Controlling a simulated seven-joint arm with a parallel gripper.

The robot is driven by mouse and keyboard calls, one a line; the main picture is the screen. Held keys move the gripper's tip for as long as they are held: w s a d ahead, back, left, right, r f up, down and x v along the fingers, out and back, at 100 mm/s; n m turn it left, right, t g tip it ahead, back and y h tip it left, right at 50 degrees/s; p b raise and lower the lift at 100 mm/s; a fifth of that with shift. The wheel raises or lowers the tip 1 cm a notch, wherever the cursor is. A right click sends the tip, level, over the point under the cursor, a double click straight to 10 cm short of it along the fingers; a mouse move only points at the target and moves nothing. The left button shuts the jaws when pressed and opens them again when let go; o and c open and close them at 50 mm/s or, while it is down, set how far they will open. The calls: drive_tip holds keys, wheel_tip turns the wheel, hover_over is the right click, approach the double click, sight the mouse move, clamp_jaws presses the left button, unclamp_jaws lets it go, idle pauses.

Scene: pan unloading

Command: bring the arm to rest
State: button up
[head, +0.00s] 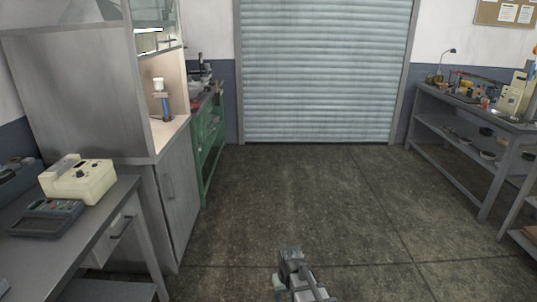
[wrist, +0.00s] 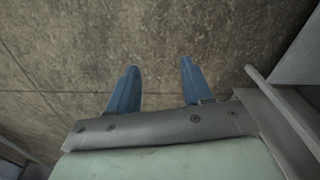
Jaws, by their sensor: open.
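My gripper (wrist: 158,82) shows in the wrist view with its two blue fingers apart. Nothing is between them; only the bare floor shows beyond the fingertips. In the head view my arm shows at the bottom middle, low over the floor; the fingers are not clear there. No pan is clearly seen near my gripper.
A grey bench (head: 75,245) with a cream device (head: 78,178) stands at the left, beside a tall grey cabinet (head: 80,85). A green bench (head: 208,145) lies farther back. A grey shelf table (head: 470,140) stands at the right. The middle floor (head: 310,195) is clear up to the roller door (head: 325,70).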

drive_tip(key=s+d+f+m, duration=0.3)
drive_tip(key=s+d+f, duration=0.2)
drive_tip(key=s+d, duration=0.45)
drive_tip(key=s+f+g, duration=0.3)
drive_tip(key=s+f, duration=0.6)
drive_tip(key=s, duration=0.4)
drive_tip(key=s+d+f+g, duration=0.1)
drive_tip(key=s+f+g, duration=0.3)
drive_tip(key=s+f, duration=0.6)
drive_tip(key=s, duration=0.4)
drive_tip(key=shift+s+d+f, duration=0.2)
drive_tip(key=shift+s+d, duration=0.1)
drive_tip(key=shift+c, duration=0.5)
